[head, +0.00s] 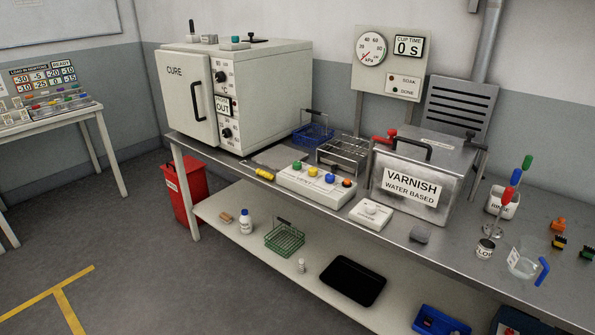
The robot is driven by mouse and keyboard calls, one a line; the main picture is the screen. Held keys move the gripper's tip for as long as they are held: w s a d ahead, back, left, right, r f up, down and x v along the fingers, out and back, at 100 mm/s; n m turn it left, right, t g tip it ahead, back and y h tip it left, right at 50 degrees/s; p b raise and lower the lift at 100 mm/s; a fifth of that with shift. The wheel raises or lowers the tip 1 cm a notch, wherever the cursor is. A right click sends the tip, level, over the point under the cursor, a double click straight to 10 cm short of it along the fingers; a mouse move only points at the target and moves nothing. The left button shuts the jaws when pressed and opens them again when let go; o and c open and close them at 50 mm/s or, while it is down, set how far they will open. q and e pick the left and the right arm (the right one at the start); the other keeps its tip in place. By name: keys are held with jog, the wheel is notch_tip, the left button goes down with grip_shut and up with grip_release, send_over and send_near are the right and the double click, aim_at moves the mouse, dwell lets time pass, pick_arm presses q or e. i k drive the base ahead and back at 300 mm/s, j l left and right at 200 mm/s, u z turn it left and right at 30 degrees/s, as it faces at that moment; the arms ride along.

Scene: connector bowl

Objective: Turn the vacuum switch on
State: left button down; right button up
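A small white box with a round white knob (371,212) sits on the steel bench in front of the varnish tank. It looks like a switch, but its label is too small to read surely. A kPa gauge (371,48) with a red needle is on the wall panel (391,63) behind the tank. The panel's time display (409,46) reads 0 S, above SOAK and DONE lamps. The steel varnish tank (425,170) has its lid on and a red valve handle (385,136) at its top left. Neither of my grippers is in view.
A cream CURE oven (258,95) stands on the left of the bench (330,222). A console with coloured buttons (317,183), a wire rack (343,155) and a yellow-handled tool (264,174) lie near the knob box. A grey block (420,234) is to its right.

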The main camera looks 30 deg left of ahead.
aim_at(296, 165)
jog(key=i+j, duration=0.25)
jog(key=j, duration=0.15)
jog(key=i+j, duration=0.25)
jog(key=j, duration=0.15)
jog(key=i+j, duration=0.2)
jog(key=j, duration=0.2)
jog(key=i+j+z, duration=0.1)
jog(key=i+j, duration=0.15)
jog(key=j, duration=0.15)
